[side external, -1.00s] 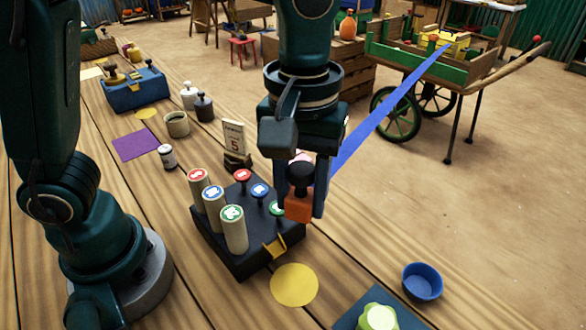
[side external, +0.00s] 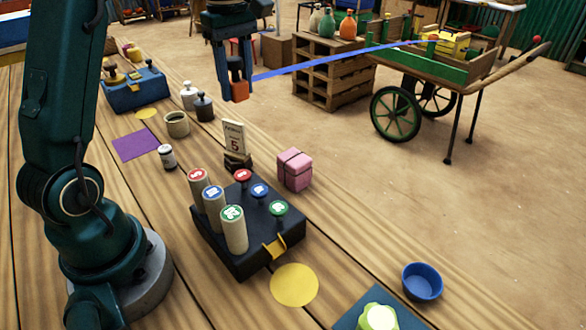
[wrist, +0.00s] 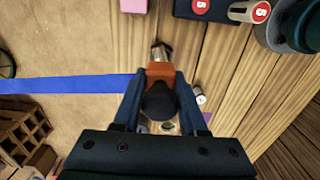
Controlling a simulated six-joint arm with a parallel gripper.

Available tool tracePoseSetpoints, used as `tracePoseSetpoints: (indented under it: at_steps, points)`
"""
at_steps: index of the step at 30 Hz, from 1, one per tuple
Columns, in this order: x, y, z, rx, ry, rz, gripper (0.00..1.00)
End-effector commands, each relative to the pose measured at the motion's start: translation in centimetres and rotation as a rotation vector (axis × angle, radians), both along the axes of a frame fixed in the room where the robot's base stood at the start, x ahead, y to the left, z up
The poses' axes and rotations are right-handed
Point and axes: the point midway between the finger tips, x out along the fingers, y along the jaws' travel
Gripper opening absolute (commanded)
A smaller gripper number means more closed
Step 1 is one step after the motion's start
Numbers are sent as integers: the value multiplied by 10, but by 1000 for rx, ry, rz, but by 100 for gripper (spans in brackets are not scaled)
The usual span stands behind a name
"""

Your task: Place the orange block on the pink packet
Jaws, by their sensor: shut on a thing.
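The orange block (side external: 239,90), with a black knob on top, is held in my gripper (side external: 232,80), high above the table in the side view. In the wrist view the orange block (wrist: 160,72) sits between the two blue fingers of my gripper (wrist: 160,90), its dark knob toward the camera. The pink packet (side external: 295,170) stands on the table behind the dark stand, with a dark band around it and nothing on top. Its edge also shows at the top of the wrist view (wrist: 133,5). My gripper is to the left of and above the packet in the side view.
A dark stand (side external: 242,262) with several numbered pegs is in front of the packet, and a small calendar sign (side external: 234,138) is left of it. A blue bowl (side external: 422,281) and yellow disc (side external: 294,285) lie nearer. A blue strip (side external: 330,60) crosses behind.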

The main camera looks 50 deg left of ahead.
Motion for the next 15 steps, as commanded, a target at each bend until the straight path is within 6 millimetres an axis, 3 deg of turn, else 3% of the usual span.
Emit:
tracePoseSetpoints:
  at_steps: [9, 15]
  points:
    - [34, -60, -41, -2, 5, -10, 0]
    - [51, -87, -60, -1, 2, -6, 0]
